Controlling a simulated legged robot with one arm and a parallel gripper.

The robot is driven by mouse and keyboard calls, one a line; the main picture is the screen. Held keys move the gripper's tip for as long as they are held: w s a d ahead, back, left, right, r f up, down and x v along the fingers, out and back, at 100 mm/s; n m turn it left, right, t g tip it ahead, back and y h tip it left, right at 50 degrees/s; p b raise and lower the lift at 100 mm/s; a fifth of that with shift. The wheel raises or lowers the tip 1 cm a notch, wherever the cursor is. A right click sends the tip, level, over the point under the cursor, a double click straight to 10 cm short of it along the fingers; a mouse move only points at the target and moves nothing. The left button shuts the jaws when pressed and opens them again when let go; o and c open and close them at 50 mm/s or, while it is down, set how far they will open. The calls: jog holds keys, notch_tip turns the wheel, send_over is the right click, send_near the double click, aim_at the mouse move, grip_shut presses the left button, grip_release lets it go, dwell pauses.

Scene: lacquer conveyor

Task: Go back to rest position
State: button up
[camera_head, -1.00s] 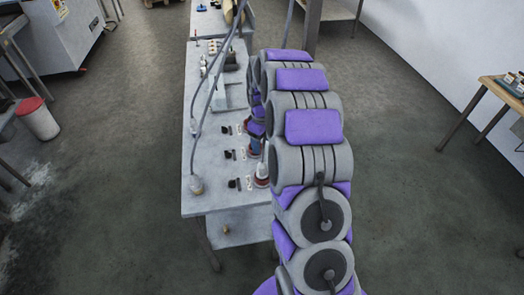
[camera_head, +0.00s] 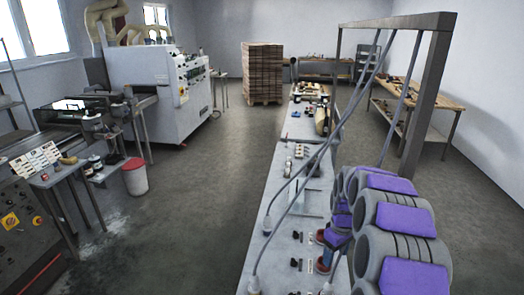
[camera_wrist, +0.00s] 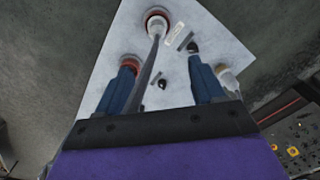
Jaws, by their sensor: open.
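My gripper (camera_wrist: 161,66) is open in the wrist view, its two blue fingers apart above the light grey table (camera_wrist: 125,40). A grey cable runs between the fingers to a white-tipped fitting with a red base (camera_wrist: 157,20). Another red-based fitting (camera_wrist: 131,63) is partly hidden by the left finger, and a pale fitting (camera_wrist: 227,78) is beside the right finger. I cannot tell whether the fingers touch them. No object is clearly held.
Grey cables (camera_head: 330,140) hang down to the table from a metal frame (camera_head: 425,90). Small black parts (camera_head: 294,263) lie on the table. A red-topped bin (camera_head: 135,178), a white machine (camera_head: 160,85) and a control cabinet (camera_head: 25,225) stand left. The floor between is clear.

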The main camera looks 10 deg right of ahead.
jog(key=s+a+r+m+b, duration=0.1)
jog(key=s+a+r+b, duration=0.1)
jog(key=s+a+r, duration=0.55)
jog(key=s+a+m+b, duration=0.1)
jog(key=s+a, duration=0.3)
jog(key=s, duration=1.2)
jog(key=s+a+f+m+g+b, duration=0.1)
jog(key=s+a+m, duration=0.2)
jog(key=s, duration=1.3)
jog(key=shift+a+m+g, duration=0.3)
jog(key=shift+a+m, duration=0.1)
jog(key=shift+a, duration=0.35)
